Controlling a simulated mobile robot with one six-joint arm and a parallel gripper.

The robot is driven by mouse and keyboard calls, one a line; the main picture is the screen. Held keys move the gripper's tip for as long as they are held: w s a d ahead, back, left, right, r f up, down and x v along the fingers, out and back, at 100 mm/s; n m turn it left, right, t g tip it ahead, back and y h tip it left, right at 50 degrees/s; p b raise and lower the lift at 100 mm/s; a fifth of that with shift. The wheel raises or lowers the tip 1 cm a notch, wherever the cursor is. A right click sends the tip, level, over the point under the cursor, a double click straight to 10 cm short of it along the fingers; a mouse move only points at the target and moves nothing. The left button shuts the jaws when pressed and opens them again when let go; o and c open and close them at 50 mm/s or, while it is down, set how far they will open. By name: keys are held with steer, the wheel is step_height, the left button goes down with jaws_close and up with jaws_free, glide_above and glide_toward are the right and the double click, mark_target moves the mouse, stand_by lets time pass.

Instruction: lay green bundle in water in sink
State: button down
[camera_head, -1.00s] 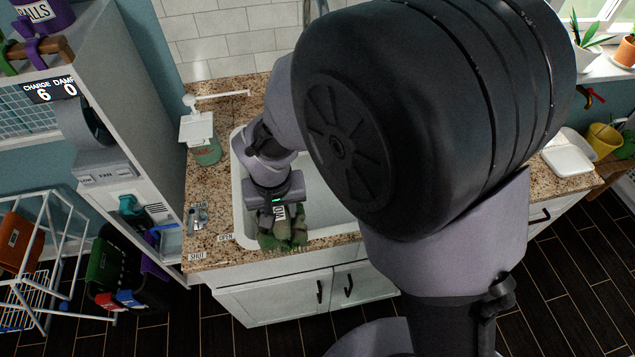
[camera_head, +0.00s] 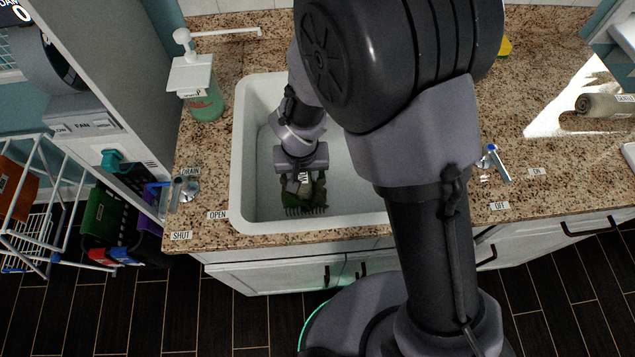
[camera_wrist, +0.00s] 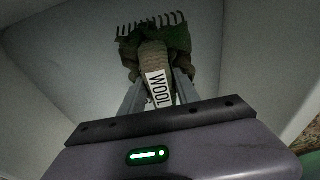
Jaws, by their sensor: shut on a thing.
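The green bundle (camera_head: 318,196) is a dark green fringed roll with a tan band and a white WOOL tag. My gripper (camera_head: 303,178) is shut on it and holds it inside the white sink (camera_head: 241,170), near the front wall. In the wrist view the bundle (camera_wrist: 178,38) sits between the fingers of my gripper (camera_wrist: 157,88), its fringe pointing away. The sink's inside (camera_wrist: 60,60) looks grey and dim there. I cannot tell the water's level or whether the bundle touches it. My arm hides the sink's right part.
A soap dispenser (camera_head: 205,100) stands on the counter left of the sink. A drain lever (camera_head: 188,188) with OPEN and SHUT labels is at the left. A blue-tipped tap lever (camera_head: 494,162) is at the right. A grey roll (camera_head: 600,105) lies on the right counter.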

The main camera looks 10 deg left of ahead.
steer(key=shift+w+f+b, duration=0.1)
steer(key=shift+f+b, duration=1.1)
steer(key=shift+f, duration=1.7)
steer(key=c, duration=0.9)
jaws_free()
steer(key=shift+r, duration=0.15)
